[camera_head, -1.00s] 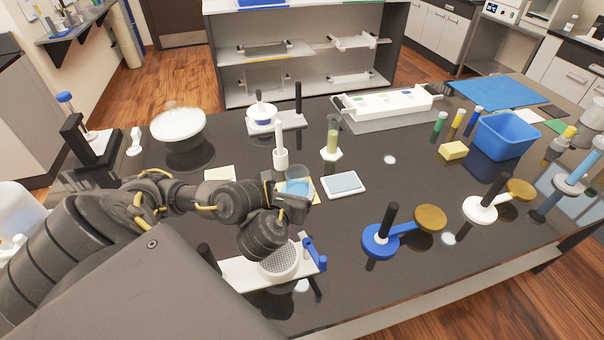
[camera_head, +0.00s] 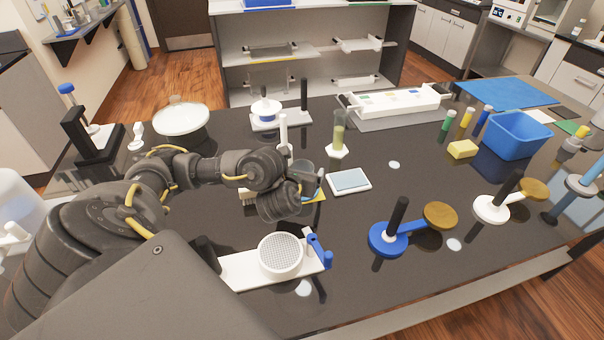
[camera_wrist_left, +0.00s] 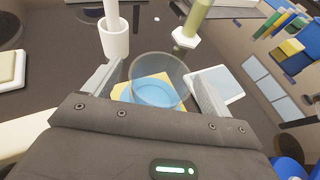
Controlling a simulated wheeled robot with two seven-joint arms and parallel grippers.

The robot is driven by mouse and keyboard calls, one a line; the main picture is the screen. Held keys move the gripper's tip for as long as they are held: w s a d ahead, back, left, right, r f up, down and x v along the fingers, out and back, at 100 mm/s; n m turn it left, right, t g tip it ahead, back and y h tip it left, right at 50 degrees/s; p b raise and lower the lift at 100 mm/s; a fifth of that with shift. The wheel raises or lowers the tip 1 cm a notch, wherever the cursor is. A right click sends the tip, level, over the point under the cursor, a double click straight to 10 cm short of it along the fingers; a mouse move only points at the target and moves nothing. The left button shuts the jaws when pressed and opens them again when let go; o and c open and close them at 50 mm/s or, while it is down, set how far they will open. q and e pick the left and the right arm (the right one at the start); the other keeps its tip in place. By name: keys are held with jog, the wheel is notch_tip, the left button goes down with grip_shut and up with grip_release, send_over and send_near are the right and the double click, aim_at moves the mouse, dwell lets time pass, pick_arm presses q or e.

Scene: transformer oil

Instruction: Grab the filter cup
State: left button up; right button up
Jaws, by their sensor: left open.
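A clear round cup with a blue bottom (camera_wrist_left: 158,82) stands on a yellow pad (camera_wrist_left: 122,90) in the left wrist view. My left gripper (camera_wrist_left: 157,88) is open, with one finger on each side of this cup; I cannot tell whether either touches it. In the head view the cup (camera_head: 309,170) is partly hidden behind my left gripper (camera_head: 306,186). A round white cup with a mesh face (camera_head: 280,255) sits on a white stand (camera_head: 238,270) with a blue clamp (camera_head: 319,248), nearer the front. I cannot tell which cup is the filter cup. My right gripper is not in view.
A white holder (camera_wrist_left: 114,38) with a white rod stands close behind the clear cup. A cylinder of yellowish liquid (camera_head: 338,137) and a flat white device (camera_head: 348,181) are to its right. A blue stand (camera_head: 388,238) is farther right. The table between is mostly clear.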

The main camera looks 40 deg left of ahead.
pick_arm(q)
jog(key=shift+w+a+f, duration=0.15)
jog(key=shift+w, duration=0.15)
jog(key=shift+s, duration=0.1)
jog(key=shift+c, duration=0.4)
jog(key=c, duration=1.3)
jog(key=shift+o, duration=0.2)
jog(key=shift+r, duration=0.2)
notch_tip(320, 180, up, 10)
jog(key=p, duration=0.7)
